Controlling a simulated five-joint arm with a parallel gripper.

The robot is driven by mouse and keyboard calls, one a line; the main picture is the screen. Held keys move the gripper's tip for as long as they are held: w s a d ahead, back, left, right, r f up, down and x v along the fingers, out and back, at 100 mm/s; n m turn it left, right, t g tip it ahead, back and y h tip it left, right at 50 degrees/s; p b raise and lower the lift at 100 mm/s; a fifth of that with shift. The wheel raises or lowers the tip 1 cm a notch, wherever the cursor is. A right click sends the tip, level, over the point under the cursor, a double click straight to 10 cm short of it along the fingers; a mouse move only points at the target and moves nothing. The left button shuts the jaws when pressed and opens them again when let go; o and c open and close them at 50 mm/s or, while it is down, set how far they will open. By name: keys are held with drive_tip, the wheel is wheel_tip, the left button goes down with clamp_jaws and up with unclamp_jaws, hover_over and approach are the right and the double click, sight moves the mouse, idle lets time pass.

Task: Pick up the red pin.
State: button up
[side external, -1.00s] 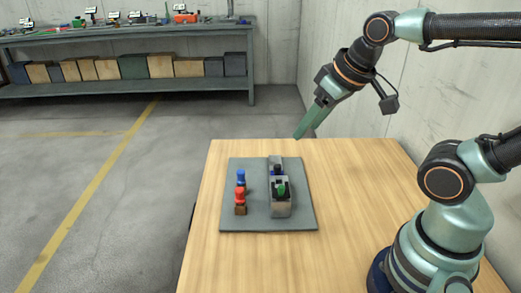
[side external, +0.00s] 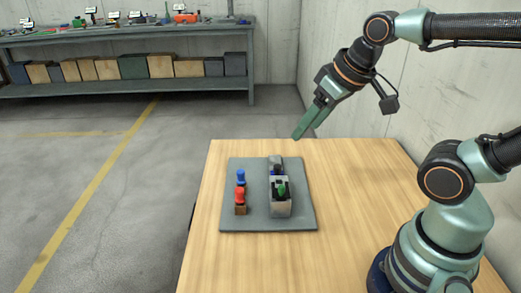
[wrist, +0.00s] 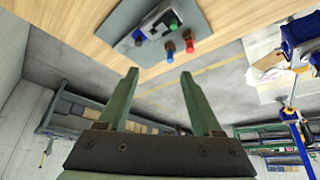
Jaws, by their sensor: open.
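The red pin (side external: 240,194) stands upright in a small brown block on the grey plate (side external: 300,224), near the plate's left side in the side view. It also shows in the wrist view (wrist: 188,36). The blue pin (side external: 241,176) stands just behind it, and shows in the wrist view (wrist: 170,56) too. My gripper (side external: 307,128) is in the air above the table's back edge, away from the pins. Its two green fingers are apart with nothing between them in the wrist view (wrist: 160,80).
The wooden table (side external: 350,200) is clear around the plate. My arm's base stands at its right front. A grey workbench (side external: 130,35) with boxes below stands far back at the left. A wall is at the right.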

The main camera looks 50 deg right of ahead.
drive_tip(key=n+g, duration=0.6)
drive_tip(key=n, duration=0.5)
hover_over(239, 189)
wheel_tip(239, 189, down, 8)
wheel_tip(239, 189, down, 12)
drive_tip(key=shift+s+r, duration=0.1)
drive_tip(key=shift+r, duration=0.1)
clamp_jaws()
